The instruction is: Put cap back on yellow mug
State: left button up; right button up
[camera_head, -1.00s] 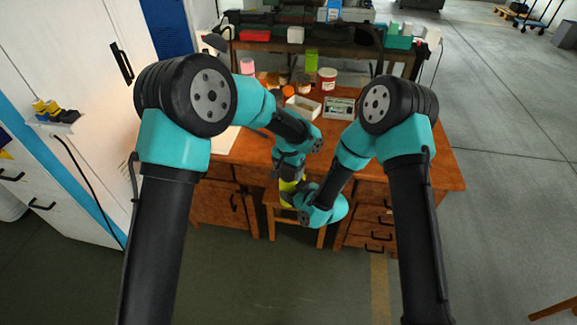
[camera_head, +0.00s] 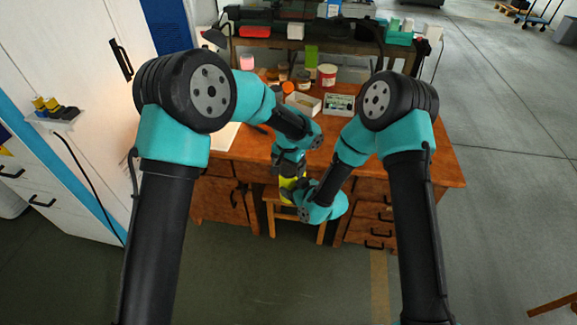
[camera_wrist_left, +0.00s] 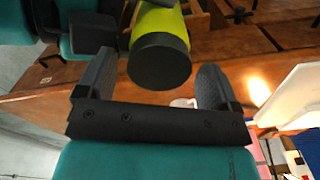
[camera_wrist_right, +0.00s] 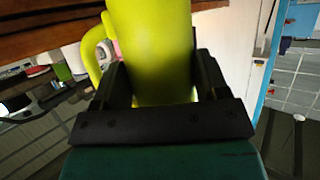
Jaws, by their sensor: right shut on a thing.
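The yellow mug (camera_wrist_right: 150,45) is between the fingers of my right gripper (camera_wrist_right: 160,75), which is shut on it. Its handle (camera_wrist_right: 92,52) points left in the right wrist view. The mug is held off the desk, in front of its front edge, and shows small in the head view (camera_head: 288,183). The dark round cap (camera_wrist_left: 159,64) is at the mug's end in the left wrist view, lined up with it and seemingly touching; whether it is fully seated I cannot tell. My left gripper (camera_wrist_left: 153,75) is open, with its fingers spread either side of the cap, apart from it.
The wooden desk (camera_head: 400,165) stands behind the grippers, with a stool (camera_head: 270,215) below them. A white box (camera_head: 302,104), a tray (camera_head: 340,104), a red-and-white tub (camera_head: 327,76) and several jars stand on the desk. The desk's right side is clear.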

pick_arm(q)
jog(key=shift+o, duration=0.2)
notch_tip(320, 180, up, 12)
dwell(0.7)
dwell(0.3)
jog(key=s+a+f+n+h, duration=0.1)
jog(key=s+a+f, duration=0.25)
jog(key=f, duration=0.35)
jog(key=s+a+f+n+h, duration=0.1)
jog(key=s+a+f, duration=0.1)
jog(key=a+f, duration=0.35)
jog(key=s+a+f+n+h, duration=0.1)
jog(key=s+a+f, duration=0.15)
jog(key=f, duration=0.55)
jog(key=s+a+f+n, duration=0.3)
jog(key=s+a+f, duration=0.2)
jog(key=s+a, duration=0.2)
jog(key=s+a+f+n, duration=0.2)
jog(key=s+a+f, duration=0.4)
jog(key=s, duration=0.4)
jog(key=shift+s+a+n+t+h, duration=0.4)
jog(key=shift+a, duration=0.25)
